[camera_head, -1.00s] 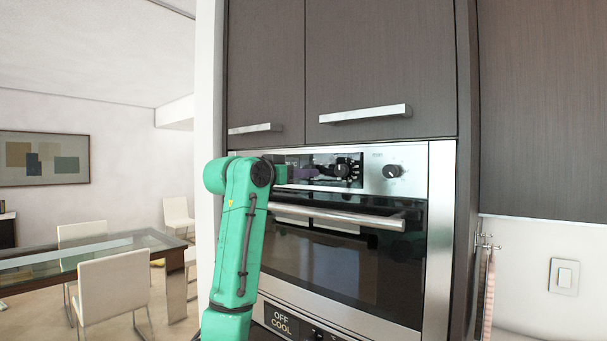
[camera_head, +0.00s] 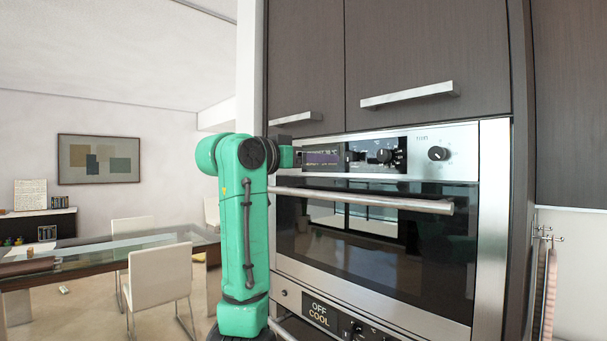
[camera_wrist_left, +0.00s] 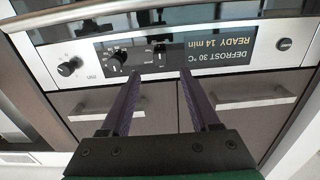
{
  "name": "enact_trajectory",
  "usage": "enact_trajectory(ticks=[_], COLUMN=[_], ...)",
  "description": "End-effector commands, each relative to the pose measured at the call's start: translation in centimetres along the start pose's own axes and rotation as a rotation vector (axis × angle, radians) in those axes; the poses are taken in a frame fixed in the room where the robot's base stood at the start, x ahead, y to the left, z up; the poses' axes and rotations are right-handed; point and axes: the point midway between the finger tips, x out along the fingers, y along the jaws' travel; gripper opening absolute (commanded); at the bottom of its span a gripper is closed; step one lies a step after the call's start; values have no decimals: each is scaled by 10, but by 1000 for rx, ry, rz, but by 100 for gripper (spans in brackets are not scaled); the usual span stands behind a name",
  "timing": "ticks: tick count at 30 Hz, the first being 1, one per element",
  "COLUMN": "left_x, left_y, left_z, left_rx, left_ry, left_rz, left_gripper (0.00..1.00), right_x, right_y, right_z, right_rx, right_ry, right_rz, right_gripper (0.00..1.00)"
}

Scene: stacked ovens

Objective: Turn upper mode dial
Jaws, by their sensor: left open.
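The upper oven's control panel (camera_head: 405,150) is silver with a black section. In the head view it carries a black dial (camera_head: 384,156) with white marks and a plainer "min" knob (camera_head: 439,153). A smaller dial (camera_wrist_left: 160,54) shows in the upside-down wrist view, between the marked dial (camera_wrist_left: 115,60) and the lit display (camera_wrist_left: 217,57) reading "DEFROST 30 °C READY 14 min". Dial labels are too small to tell. My left gripper (camera_head: 324,158) is at the panel's left part; its purple fingers (camera_wrist_left: 159,78) are open and empty, tips apart on either side of the smaller dial's line. Contact cannot be told.
A long oven handle (camera_head: 365,199) runs below the panel. Cabinet handles (camera_head: 410,95) are above it. The lower oven's display (camera_head: 319,313) reads "OFF COOL". A dining table (camera_head: 110,255) and white chairs (camera_head: 160,275) stand at left.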

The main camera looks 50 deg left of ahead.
Motion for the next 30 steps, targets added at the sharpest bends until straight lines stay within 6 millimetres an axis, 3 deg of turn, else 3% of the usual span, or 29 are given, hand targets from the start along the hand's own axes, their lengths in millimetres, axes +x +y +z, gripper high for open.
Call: enact_trajectory(ticks=[1,4,10,26,29,30], left_x=[-15,-37,-54,-50,-28,-12], left_y=[-1,0,0,1,12,19], left_z=[4,3,1,2,24,42], left_rx=[1,0,-1,1,21,37], left_ry=[5,2,-2,-8,-61,-100], left_rz=[-2,-1,1,1,1,1], left_gripper=[62,62,62,62,62,62], right_x=[11,16,18,17,17,17], right_y=[0,0,0,0,0,0], right_z=[1,2,2,2,2,2], right_rx=[0,0,0,0,0,0], right_ry=[0,0,0,0,0,0], right_rz=[0,0,0,0,0,0], right_gripper=[0,0,0,0,0,0])
